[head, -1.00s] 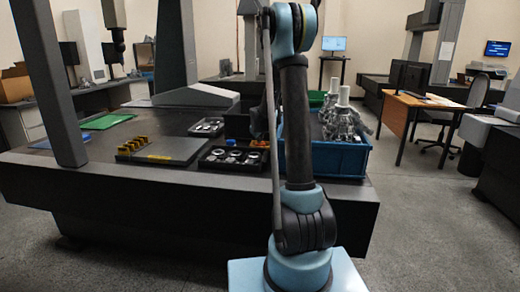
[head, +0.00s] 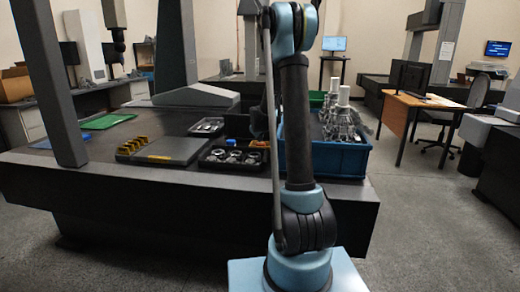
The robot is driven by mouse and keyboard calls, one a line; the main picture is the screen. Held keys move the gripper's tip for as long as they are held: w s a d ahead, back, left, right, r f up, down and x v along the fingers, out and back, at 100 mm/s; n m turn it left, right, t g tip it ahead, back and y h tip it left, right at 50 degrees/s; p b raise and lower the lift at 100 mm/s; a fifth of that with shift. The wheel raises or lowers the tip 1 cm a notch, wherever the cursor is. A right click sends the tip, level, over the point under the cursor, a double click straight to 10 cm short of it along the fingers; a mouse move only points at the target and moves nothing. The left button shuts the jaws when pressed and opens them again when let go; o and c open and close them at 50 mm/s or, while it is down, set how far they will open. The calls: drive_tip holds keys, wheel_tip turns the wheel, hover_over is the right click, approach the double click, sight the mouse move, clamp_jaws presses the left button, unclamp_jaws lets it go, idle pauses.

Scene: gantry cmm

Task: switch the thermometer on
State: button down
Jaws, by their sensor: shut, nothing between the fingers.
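I cannot make out a thermometer in this view; it may be too small or hidden behind my arm. My arm stands upright in front of the granite table (head: 120,185). My gripper (head: 259,126) is a small dark shape just left of the upright arm link, over the table's far right part. It is mostly hidden by the arm and looks shut and empty.
A black tray of metal parts (head: 232,168) and a dark plate with yellow blocks (head: 165,150) lie on the table. A blue crate (head: 340,160) with metal castings is right of my arm. A grey gantry column (head: 52,80) rises at left.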

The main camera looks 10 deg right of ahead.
sight(259, 144)
drive_tip(key=shift+r, duration=0.35)
drive_tip(key=shift+r, duration=3)
